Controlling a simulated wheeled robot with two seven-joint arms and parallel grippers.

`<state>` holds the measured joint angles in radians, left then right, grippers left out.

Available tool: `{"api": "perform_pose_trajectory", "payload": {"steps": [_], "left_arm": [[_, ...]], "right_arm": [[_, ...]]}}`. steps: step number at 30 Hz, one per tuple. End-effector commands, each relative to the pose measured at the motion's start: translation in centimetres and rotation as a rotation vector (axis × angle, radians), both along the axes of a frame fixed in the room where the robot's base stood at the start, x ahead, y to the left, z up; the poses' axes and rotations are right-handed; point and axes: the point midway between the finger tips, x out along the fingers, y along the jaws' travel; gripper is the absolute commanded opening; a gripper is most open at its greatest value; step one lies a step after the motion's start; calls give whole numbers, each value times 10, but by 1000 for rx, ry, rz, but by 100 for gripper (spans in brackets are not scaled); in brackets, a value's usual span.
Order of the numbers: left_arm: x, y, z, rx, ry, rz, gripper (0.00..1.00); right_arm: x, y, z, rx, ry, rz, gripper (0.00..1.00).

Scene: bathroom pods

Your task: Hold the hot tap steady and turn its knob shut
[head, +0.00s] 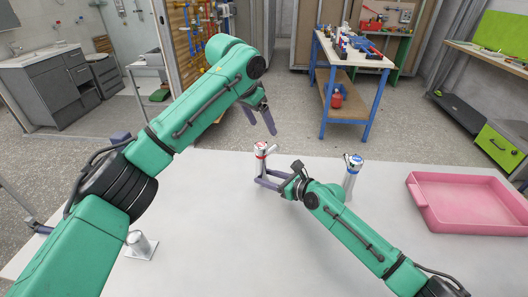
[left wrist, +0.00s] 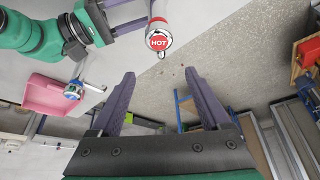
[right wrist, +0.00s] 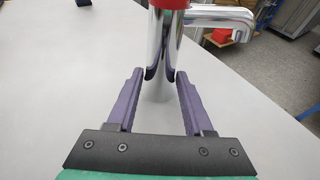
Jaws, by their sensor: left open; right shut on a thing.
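The hot tap (head: 261,162) is a chrome post with a red-ringed top, standing upright on the pale counter. In the left wrist view its red knob (left wrist: 158,41) reads HOT. My right gripper (head: 264,178) is shut on the lower part of the tap's post; the right wrist view shows its fingers on either side of the chrome body (right wrist: 163,45), with the spout pointing right. My left gripper (head: 263,128) is open and empty, above and apart from the knob. In the left wrist view the knob lies beyond the open fingertips (left wrist: 160,74).
A second tap with a blue top (head: 354,162) stands to the right, behind my right forearm. A pink tray (head: 465,202) lies at the counter's right. A small metal fitting (head: 139,245) sits at the front left. The counter (head: 240,235) between is clear.

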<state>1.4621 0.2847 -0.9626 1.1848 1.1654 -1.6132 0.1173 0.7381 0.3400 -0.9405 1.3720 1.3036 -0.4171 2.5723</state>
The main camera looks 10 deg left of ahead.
Motion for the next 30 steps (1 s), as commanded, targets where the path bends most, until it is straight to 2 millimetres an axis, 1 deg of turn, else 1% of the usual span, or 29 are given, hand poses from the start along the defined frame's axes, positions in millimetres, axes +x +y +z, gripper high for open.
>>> {"api": "perform_pose_trajectory", "payload": {"steps": [5, 9, 13, 18, 25, 26, 27, 29, 30], "left_arm": [[0, 2, -28, -1, 3, 5, 80], [0, 1, -55, -3, 3, 5, 80], [0, 1, -73, -5, 1, 5, 80], [0, 1, -84, -4, -1, 5, 80], [1, 1, -84, -4, -2, 5, 80], [1, 1, -84, -4, -2, 5, 69], [1, 1, -84, -4, -2, 5, 53], [1, 1, -84, -3, -2, 5, 30], [1, 1, -84, -3, -2, 5, 16]], "right_arm": [[0, -1, -1, -2, 1, -1, 12], [0, 0, -1, -2, 1, 0, 12], [0, 0, -1, -2, 1, 0, 12], [0, 0, -1, -2, 1, 0, 12], [0, 0, -1, -2, 1, 0, 12], [0, 0, -1, -2, 1, 0, 12], [0, 0, -1, -2, 1, 0, 12], [0, 0, -1, -2, 1, 0, 12], [0, 0, -1, -2, 1, 0, 12]]}}
